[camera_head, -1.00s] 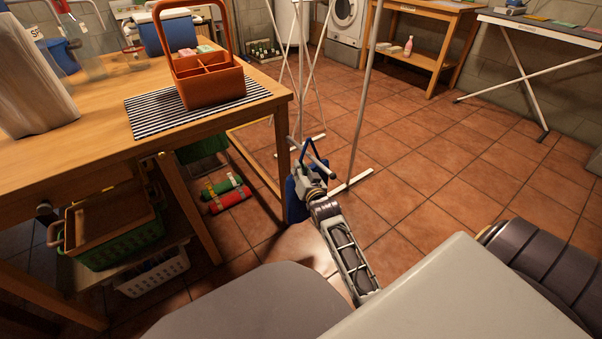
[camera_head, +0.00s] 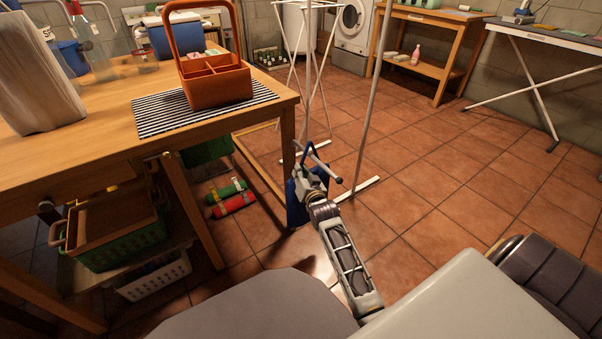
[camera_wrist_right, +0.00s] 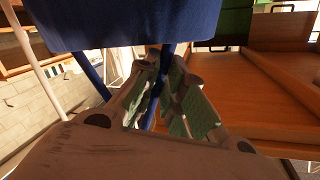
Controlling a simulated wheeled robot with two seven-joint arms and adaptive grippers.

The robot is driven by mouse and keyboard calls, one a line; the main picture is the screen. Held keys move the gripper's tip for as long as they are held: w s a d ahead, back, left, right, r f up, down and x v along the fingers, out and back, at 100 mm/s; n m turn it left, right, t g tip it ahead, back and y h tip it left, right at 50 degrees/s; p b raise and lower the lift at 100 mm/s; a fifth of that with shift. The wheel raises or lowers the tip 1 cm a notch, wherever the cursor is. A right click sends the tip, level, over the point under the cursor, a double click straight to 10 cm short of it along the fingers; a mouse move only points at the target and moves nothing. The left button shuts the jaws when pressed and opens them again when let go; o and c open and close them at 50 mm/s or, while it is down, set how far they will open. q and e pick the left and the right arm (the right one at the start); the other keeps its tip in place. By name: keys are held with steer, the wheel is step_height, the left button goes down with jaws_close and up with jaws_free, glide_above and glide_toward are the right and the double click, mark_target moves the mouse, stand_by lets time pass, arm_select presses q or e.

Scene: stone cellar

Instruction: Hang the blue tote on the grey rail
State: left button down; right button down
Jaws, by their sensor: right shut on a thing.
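The blue tote (camera_head: 296,206) hangs beside the table's right front leg, partly hidden by my right gripper (camera_head: 312,178). In the right wrist view the tote's blue body (camera_wrist_right: 130,22) fills the top, and a blue strap runs between the fingers of the right gripper (camera_wrist_right: 165,92), which is shut on it. My left gripper is out of view.
The wooden table (camera_head: 150,145) with an orange caddy (camera_head: 218,88) stands close on the left. A thin grey pole (camera_head: 372,90) and a white drying rack (camera_head: 300,60) stand behind the gripper. The tiled floor (camera_head: 450,190) to the right is clear.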

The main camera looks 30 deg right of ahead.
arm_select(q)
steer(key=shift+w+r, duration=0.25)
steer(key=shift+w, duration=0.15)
arm_select(e)
steer(key=shift+w+f, duration=0.2)
steer(key=shift+f, duration=0.35)
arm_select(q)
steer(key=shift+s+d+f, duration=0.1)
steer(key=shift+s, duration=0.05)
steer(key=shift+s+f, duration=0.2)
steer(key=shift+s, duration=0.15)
arm_select(e)
steer(key=c, duration=1.5)
jaws_free()
steer(key=shift+o, duration=0.3)
steer(key=shift+f, duration=0.2)
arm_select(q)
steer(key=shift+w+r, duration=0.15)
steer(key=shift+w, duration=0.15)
arm_select(e)
steer(key=shift+s, duration=0.1)
